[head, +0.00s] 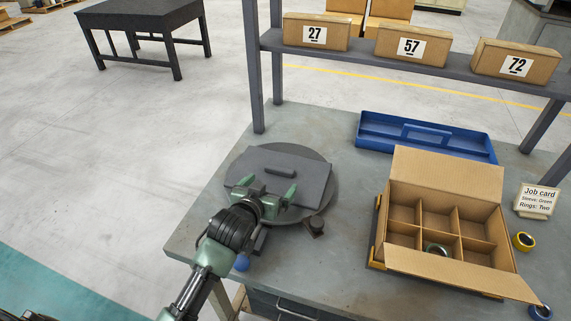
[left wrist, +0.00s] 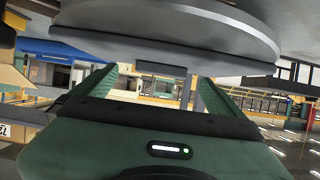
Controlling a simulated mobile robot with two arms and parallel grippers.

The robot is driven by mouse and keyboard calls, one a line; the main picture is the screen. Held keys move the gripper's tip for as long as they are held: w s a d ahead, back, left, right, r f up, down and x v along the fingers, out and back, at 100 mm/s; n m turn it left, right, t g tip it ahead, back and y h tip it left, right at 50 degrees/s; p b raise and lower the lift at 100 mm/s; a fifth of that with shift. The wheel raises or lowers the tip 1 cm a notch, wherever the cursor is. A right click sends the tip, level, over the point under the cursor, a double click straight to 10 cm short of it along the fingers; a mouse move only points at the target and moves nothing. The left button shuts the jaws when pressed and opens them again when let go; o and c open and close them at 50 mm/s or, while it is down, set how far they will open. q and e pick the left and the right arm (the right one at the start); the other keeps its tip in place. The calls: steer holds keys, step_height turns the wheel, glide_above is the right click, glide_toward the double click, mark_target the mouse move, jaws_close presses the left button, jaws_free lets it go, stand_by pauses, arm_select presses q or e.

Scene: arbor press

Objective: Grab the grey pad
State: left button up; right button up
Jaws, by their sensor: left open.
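The likeliest grey pad is a flat, dark grey square plate (head: 312,175) with a raised bar handle (head: 279,171). It lies on a round grey disc (head: 326,208) near the left end of the workbench. My left gripper (head: 265,191) is open, its two green fingers pointing at the plate from the near side. It overlaps the plate's near edge in the head view; I cannot tell whether it touches. In the left wrist view the fingers (left wrist: 155,85) stand apart, with a small grey block (left wrist: 160,68) showing between them and a large round grey edge (left wrist: 190,30) above. My right gripper is not in view.
A divided cardboard box (head: 446,269) stands right, with a ring in one compartment. A blue tray (head: 370,142) lies behind it. A job card (head: 537,200) and yellow ring (head: 523,241) are farther right. A dark knob (head: 315,226) sits beside the disc. A shelf (head: 385,67) spans the back.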

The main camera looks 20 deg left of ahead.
mark_target(279, 170)
arm_select(q)
steer(key=shift+w, duration=0.85)
steer(key=shift+w+a+r+p, duration=0.1)
steer(key=shift+w+r+p, duration=0.05)
steer(key=shift+w+p, duration=0.65)
steer(key=x, duration=0.4)
steer(key=shift+w, duration=0.1)
steer(key=c, duration=1.2)
steer(key=shift+c, duration=0.5)
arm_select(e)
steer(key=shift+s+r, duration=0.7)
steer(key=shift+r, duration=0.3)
